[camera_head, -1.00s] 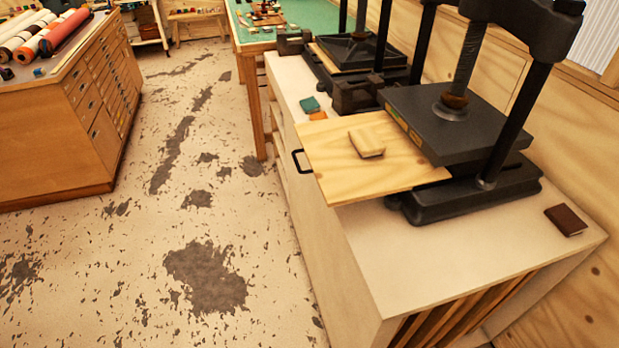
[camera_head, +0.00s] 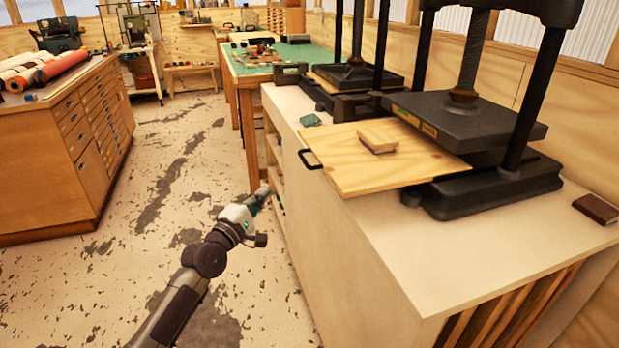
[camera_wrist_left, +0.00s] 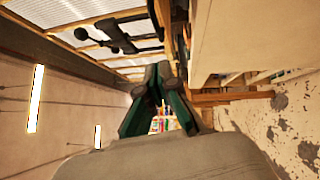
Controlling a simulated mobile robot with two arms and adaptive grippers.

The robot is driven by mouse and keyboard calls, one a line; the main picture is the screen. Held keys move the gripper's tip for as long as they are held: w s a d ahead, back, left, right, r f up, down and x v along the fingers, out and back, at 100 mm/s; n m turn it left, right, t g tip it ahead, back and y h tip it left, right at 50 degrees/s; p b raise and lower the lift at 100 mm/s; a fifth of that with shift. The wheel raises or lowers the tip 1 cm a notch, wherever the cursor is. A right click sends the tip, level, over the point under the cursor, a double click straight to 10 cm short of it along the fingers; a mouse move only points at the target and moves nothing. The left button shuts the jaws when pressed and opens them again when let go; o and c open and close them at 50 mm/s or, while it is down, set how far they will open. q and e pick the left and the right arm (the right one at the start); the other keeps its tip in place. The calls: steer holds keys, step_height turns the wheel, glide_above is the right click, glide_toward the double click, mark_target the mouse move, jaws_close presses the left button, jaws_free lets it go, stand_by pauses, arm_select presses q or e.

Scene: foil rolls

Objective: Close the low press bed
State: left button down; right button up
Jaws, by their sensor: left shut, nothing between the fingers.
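The low press bed (camera_head: 365,175) is a pale wooden board with a black handle (camera_head: 310,159) on its left edge. It sticks out to the left from under the black plate of the near press (camera_head: 465,120). A small wooden block (camera_head: 378,140) lies on the board. My left gripper (camera_head: 264,190) is left of the cabinet, below the level of its top, apart from the bed and its handle. Its fingers also show in the left wrist view (camera_wrist_left: 162,80), close together and empty. My right gripper is not in view.
The press stands on a long pale cabinet (camera_head: 420,265). A teal item (camera_head: 311,120) and a dark red book (camera_head: 597,208) lie on its top. A second press (camera_head: 355,78) stands behind. A drawer cabinet (camera_head: 60,165) stands left; the floor between is clear.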

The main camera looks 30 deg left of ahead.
arm_select(q)
steer(key=w+d+r+p, duration=0.1)
steer(key=w, duration=1)
steer(key=shift+w+d+r, duration=0.35)
steer(key=shift+d, duration=0.05)
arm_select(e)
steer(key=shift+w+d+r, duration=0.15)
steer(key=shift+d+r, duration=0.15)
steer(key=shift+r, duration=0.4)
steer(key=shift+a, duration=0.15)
arm_select(q)
steer(key=shift+d, duration=0.1)
